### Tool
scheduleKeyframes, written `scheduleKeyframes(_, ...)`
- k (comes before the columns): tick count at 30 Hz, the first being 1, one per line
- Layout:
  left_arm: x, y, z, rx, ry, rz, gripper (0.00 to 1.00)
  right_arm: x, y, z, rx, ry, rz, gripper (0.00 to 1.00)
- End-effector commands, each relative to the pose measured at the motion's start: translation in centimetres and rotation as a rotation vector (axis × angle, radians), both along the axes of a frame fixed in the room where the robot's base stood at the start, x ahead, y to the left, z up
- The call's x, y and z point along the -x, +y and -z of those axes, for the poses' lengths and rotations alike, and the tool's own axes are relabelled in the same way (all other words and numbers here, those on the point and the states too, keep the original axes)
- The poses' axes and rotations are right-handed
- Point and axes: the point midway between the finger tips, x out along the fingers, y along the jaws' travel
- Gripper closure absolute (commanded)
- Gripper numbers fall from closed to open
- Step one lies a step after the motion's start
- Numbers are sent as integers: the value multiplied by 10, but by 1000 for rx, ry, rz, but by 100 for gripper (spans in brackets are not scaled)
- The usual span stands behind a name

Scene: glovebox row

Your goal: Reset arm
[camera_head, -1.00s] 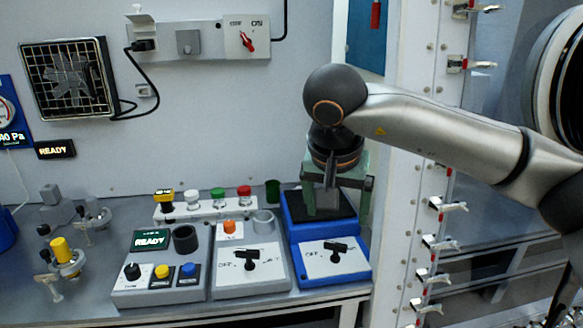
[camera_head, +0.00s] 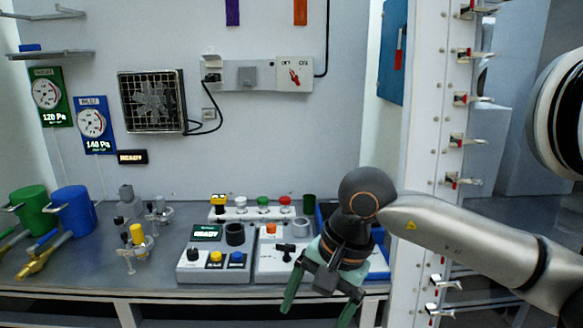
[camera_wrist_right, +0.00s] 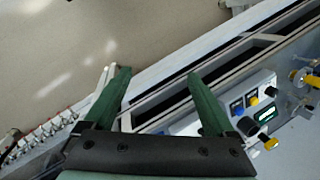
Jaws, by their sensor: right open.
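My right arm comes in from the right in the head view. Its gripper (camera_head: 317,302) hangs at the front of the bench, with its green fingers spread apart and pointing down. It partly covers the grey and white control box (camera_head: 268,266) and the blue box (camera_head: 374,262) behind it. In the right wrist view the gripper (camera_wrist_right: 158,75) is open with nothing between its fingers. The bench's front edge and the floor lie beyond the fingers there. My left gripper is in neither view.
A READY control box (camera_head: 214,262) with buttons stands left of the gripper. Green (camera_head: 28,210) and blue (camera_head: 73,211) canisters stand at the far left. A white post (camera_head: 425,150) with several clamps rises close to my right arm. A fan grille (camera_head: 152,101) is on the back wall.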

Motion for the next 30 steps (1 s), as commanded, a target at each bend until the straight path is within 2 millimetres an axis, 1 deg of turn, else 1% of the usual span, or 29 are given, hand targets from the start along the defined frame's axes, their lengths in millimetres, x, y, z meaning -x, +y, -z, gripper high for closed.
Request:
scheduleKeyframes(1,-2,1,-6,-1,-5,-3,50,16,21,7,-91,86,11,10)
scheduleKeyframes(3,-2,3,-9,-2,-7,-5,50,37,48,11,-228,217,47,10)
scheduleKeyframes(5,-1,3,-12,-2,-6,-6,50,56,72,9,-351,347,90,10)
scheduleKeyframes(6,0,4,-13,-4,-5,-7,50,68,86,5,-431,439,125,10)
scheduleKeyframes(8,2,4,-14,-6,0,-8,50,82,104,-3,-547,585,185,10)
scheduleKeyframes(9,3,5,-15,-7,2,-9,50,89,114,-11,-621,686,231,10)
scheduleKeyframes(11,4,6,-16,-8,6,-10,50,97,126,-25,-726,841,304,10)
scheduleKeyframes(13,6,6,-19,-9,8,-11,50,100,135,-42,-840,1030,400,10)
scheduleKeyframes(15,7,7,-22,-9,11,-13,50,96,138,-57,-944,1226,505,10)
scheduleKeyframes(17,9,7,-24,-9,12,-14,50,88,137,-69,-1026,1397,600,10)
scheduleKeyframes(19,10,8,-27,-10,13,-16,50,73,131,-77,-1113,1600,720,10)
scheduleKeyframes(21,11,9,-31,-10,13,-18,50,56,120,-79,-1189,1810,844,10)
scheduleKeyframes(23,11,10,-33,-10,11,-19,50,39,107,-75,-1249,1989,956,10)
scheduleKeyframes(25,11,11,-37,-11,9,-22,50,20,89,-63,-1308,2204,1092,10)
scheduleKeyframes(26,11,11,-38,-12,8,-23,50,12,80,-55,-1330,2295,1151,10)
scheduleKeyframes(27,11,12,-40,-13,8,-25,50,2,67,-42,-1359,2418,1231,10)
scheduleKeyframes(28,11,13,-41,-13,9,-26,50,-4,57,-31,1377,-2510,-1293,10)
scheduleKeyframes(29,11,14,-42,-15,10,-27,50,-9,47,-19,1303,-2432,-1265,10)
scheduleKeyframes(30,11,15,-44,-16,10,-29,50,-14,33,0,1209,-2323,-1225,10)
